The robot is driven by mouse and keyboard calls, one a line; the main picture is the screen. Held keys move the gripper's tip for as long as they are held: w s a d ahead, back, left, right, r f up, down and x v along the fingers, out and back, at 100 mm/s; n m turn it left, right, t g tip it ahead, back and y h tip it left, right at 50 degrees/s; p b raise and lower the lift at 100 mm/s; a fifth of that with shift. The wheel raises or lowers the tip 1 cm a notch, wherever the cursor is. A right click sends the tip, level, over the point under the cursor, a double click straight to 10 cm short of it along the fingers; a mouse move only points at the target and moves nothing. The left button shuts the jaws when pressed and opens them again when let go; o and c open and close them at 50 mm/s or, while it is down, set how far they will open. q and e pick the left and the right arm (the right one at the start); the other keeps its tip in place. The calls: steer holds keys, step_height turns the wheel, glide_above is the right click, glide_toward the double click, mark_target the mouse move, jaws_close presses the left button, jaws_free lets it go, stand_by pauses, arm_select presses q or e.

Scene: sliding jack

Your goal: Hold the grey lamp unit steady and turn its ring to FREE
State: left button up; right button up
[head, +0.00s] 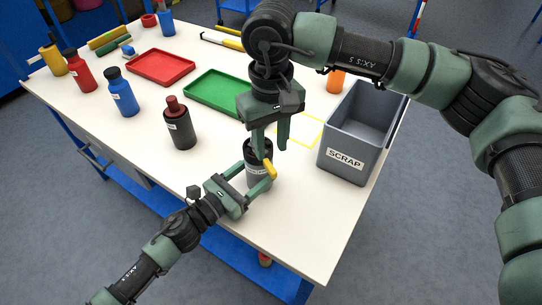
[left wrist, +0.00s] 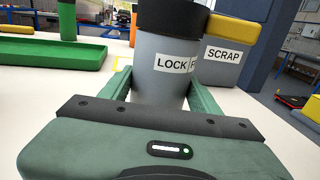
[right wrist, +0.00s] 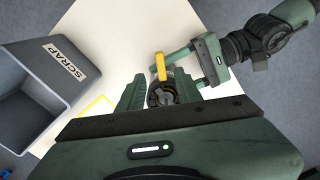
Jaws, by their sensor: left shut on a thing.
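The grey lamp unit (head: 259,176) stands upright near the table's front edge, with a black ring on top and a yellow lever (head: 270,168) sticking out sideways. In the left wrist view its grey body (left wrist: 160,85) bears a LOCK label and a second label starting with F, cut off by the curve. The yellow lever (left wrist: 232,28) points right there. My left gripper (head: 258,180) is shut on the body, one finger each side. My right gripper (head: 270,143) points down from above, its fingers apart. In the right wrist view the black ring (right wrist: 161,94) shows between them, untouched as far as I see.
The grey SCRAP bin (head: 345,150) stands right of the lamp unit. A dark bottle with a red cap (head: 179,125) stands to the left. Green (head: 216,92) and red (head: 160,67) trays lie behind. A yellow outline (head: 312,128) marks bare table beside the bin.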

mark_target(271, 166)
step_height(271, 166, up, 6)
stand_by(0.5)
arm_select(q)
steer(key=o, duration=1.7)
steer(key=shift+o, duration=0.2)
steer(key=shift+a, duration=0.1)
